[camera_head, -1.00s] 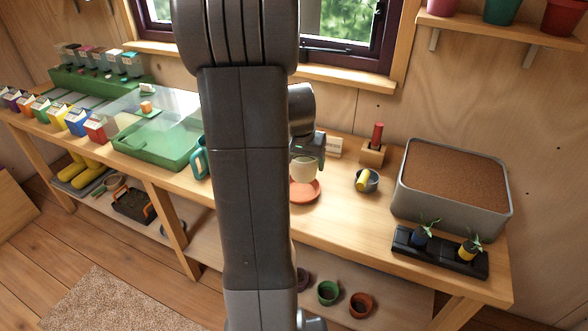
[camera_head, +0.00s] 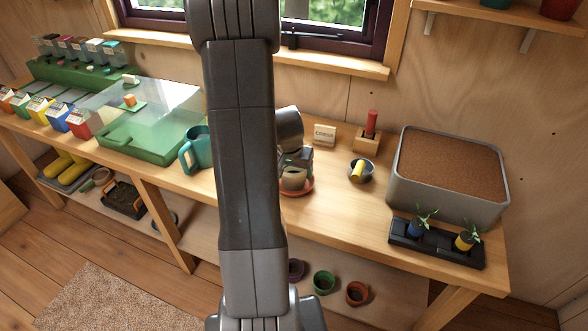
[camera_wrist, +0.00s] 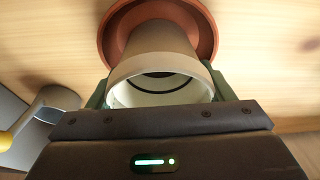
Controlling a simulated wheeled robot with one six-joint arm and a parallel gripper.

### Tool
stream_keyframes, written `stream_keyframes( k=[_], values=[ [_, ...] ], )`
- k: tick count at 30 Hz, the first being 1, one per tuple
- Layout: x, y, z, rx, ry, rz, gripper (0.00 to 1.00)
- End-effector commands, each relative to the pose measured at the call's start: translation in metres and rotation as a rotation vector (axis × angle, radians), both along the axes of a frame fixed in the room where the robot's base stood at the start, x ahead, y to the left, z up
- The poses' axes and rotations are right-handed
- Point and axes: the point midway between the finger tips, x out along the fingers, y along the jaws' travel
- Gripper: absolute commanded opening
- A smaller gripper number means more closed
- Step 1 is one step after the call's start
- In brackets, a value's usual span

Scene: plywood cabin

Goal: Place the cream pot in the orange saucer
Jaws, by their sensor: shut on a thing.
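The cream pot (camera_head: 293,181) is in my gripper (camera_head: 295,168), over the orange saucer (camera_head: 309,189) on the bench. In the wrist view the cream pot (camera_wrist: 160,55) has its open rim toward the camera and its narrower base within the orange saucer (camera_wrist: 116,28). The green fingers of my gripper (camera_wrist: 161,92) are shut on the pot from both sides. Whether the base touches the saucer's floor is hidden. My arm covers part of the bench left of the pot.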

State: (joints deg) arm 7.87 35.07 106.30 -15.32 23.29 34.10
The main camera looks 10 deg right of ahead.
Motion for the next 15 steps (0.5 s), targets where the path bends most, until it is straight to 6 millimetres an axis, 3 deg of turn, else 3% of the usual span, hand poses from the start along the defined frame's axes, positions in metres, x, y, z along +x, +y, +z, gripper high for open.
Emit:
stream_keyframes(
  k=[11,12,15],
  values=[
    [0.0001,-0.0001,-0.0048,0.000,-0.001,0.000,0.51],
    [0.0001,0.0000,-0.0047,0.000,-0.001,0.000,0.76],
    [0.0000,0.0000,-0.0034,0.000,0.000,0.000,0.96]
  ],
)
